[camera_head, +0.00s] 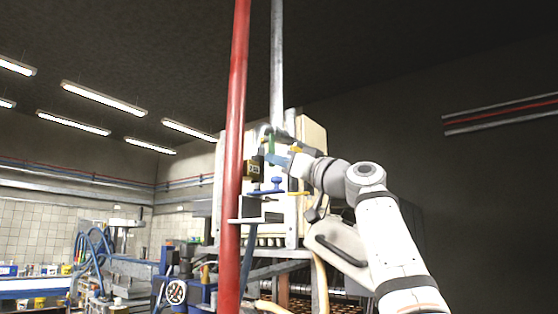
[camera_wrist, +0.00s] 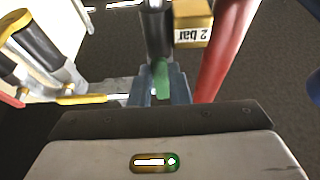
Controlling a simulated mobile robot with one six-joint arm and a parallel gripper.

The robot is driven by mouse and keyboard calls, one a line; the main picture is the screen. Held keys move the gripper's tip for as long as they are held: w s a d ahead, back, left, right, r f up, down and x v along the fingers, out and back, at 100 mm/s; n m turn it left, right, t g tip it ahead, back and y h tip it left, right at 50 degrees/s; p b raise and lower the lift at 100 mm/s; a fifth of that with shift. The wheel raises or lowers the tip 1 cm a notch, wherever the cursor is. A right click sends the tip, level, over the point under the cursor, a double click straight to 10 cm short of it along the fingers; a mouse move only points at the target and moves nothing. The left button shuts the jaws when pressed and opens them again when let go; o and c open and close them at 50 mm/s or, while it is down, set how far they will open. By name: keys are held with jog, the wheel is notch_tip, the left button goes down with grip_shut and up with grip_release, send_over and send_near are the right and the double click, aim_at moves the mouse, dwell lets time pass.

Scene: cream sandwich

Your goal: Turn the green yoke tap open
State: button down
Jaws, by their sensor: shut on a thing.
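The green yoke tap (camera_wrist: 161,80) shows in the wrist view as a green handle below a grey pipe. In the head view it is a small green piece (camera_head: 271,146) under the vertical grey pipe. My gripper (camera_wrist: 160,92) has its blue fingers on both sides of the green handle and is shut on it. In the head view my gripper (camera_head: 277,159) reaches the tap from the right. The fingers hide part of the handle, and I cannot tell from the picture how far it is turned.
A thick red pipe (camera_head: 236,150) stands close left of the tap. A yellow block marked "2 bar" (camera_wrist: 193,22) is beside the grey pipe. A yellow lever (camera_wrist: 82,99) lies to the left in the wrist view. A blue handwheel (camera_head: 276,187) sits below my gripper.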

jog(key=shift+r, duration=0.15)
dwell(0.4)
jog(key=c, duration=1.4)
grip_release()
jog(key=shift+o, duration=0.2)
jog(key=shift+d+f, duration=0.1)
jog(key=shift+f, duration=0.1)
jog(key=b+v, duration=0.5)
jog(key=v, duration=0.2)
jog(key=shift+s+d, duration=0.2)
jog(key=shift+d, duration=0.05)
jog(key=shift+f, duration=0.1)
